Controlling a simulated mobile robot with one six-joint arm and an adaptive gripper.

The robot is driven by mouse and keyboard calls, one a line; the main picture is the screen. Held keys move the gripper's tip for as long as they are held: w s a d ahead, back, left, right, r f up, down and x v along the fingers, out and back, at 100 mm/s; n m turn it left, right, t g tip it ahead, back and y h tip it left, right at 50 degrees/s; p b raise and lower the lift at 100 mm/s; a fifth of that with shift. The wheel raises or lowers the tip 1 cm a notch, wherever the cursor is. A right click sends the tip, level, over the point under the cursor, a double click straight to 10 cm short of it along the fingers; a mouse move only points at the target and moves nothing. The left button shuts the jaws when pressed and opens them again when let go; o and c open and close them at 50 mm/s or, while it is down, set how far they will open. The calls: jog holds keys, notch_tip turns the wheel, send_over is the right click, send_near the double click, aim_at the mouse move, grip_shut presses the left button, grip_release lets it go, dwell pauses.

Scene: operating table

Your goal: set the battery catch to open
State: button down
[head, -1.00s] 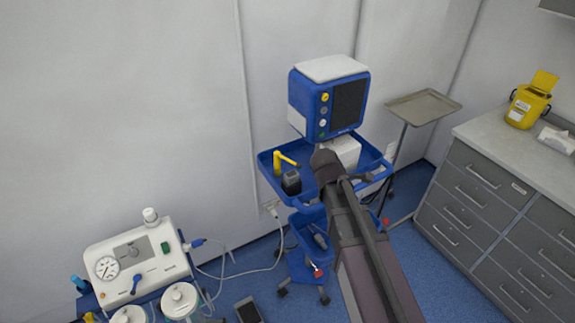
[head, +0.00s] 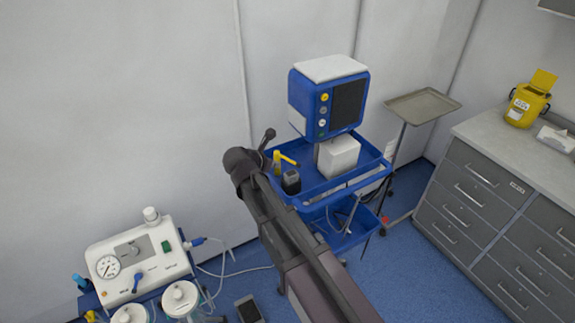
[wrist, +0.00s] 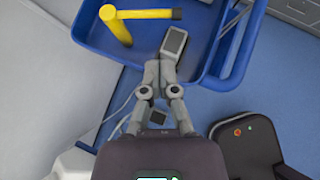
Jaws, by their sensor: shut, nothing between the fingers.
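A yellow L-shaped tool (head: 285,158) and a dark grey block with a black top (head: 291,182) are at the left end of the blue trolley tray. In the wrist view the yellow tool (wrist: 122,20) is at the top, with the grey block (wrist: 173,42) to its right. My gripper (wrist: 160,66) is shut and empty, its fingertips just below the block in the picture. I cannot tell whether they touch it. I cannot make out the battery catch or its setting. My arm hides part of the trolley in the head view.
The blue tray (head: 340,181) also bears a white box (head: 338,155); a blue monitor (head: 330,97) stands above it. A suction unit (head: 135,258) stands at lower left, a steel stand (head: 423,105) to the right. Drawers (head: 470,190) line the right wall.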

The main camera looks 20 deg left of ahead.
jog(key=shift+w+f, duration=0.1)
jog(key=shift+b+x, duration=3.15)
jog(key=shift+x, duration=1.75)
